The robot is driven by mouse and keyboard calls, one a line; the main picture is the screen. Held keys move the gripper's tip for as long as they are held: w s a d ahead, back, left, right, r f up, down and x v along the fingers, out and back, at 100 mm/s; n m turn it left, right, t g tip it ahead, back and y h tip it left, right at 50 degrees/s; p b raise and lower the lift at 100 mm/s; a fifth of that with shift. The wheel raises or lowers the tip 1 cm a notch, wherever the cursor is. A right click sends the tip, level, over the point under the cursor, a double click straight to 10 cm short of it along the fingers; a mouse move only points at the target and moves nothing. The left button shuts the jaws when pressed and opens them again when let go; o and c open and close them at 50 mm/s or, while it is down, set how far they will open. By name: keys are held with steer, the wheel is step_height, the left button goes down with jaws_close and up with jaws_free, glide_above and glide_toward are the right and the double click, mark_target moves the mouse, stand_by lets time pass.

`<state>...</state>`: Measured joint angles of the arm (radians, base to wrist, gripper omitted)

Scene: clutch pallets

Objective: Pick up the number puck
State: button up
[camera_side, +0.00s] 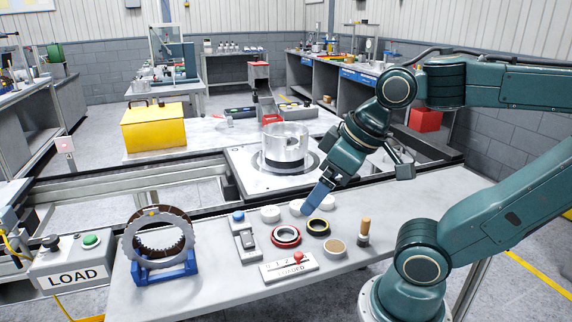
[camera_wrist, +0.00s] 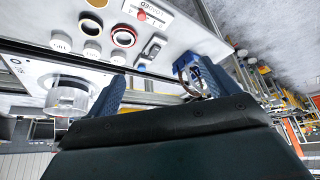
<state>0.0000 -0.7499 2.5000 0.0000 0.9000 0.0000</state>
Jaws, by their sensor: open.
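Three white round pucks stand in a row on the grey bench: a left one (camera_side: 270,214), a middle one (camera_side: 296,207) and a right one (camera_side: 327,202). In the wrist view they show as pale discs with faint marks on top, one at the left (camera_wrist: 61,42), one in the middle (camera_wrist: 92,49) and one nearest my finger (camera_wrist: 119,57). I cannot read any number. My gripper (camera_side: 316,199) reaches down over the row, its blue finger partly covering the middle and right pucks. In the wrist view my gripper (camera_wrist: 160,77) has its fingers wide apart with nothing between them.
Near the pucks lie a red-rimmed ring (camera_side: 286,236), a black-and-yellow ring (camera_side: 318,228), a brown-topped disc (camera_side: 335,246), a wooden-handled tool (camera_side: 364,231) and a plate with a red knob (camera_side: 290,267). A toothed ring on a blue stand (camera_side: 159,245) is left. A clear cylinder (camera_side: 285,149) stands behind.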

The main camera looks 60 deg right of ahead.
steer(key=shift+c, duration=0.9)
steer(key=w+d+f+m+g+y, duration=0.15)
steer(key=w+d+m+g, duration=0.35)
steer(key=w+d+m, duration=0.75)
steer(key=shift+s+d+f+m+g+y, duration=0.25)
steer(key=shift+s+d+f+m+y, duration=0.4)
steer(key=shift+d+f, duration=2.15)
steer(key=shift+s+d+f+m+g+y, duration=0.2)
steer(key=shift+s+d+f+m+y, duration=0.45)
steer(key=shift+d+f, duration=2.1)
steer(key=shift+s+d+f+m+g+y, duration=0.3)
steer(key=shift+s+d+f, duration=0.75)
steer(key=shift+d, duration=3.25)
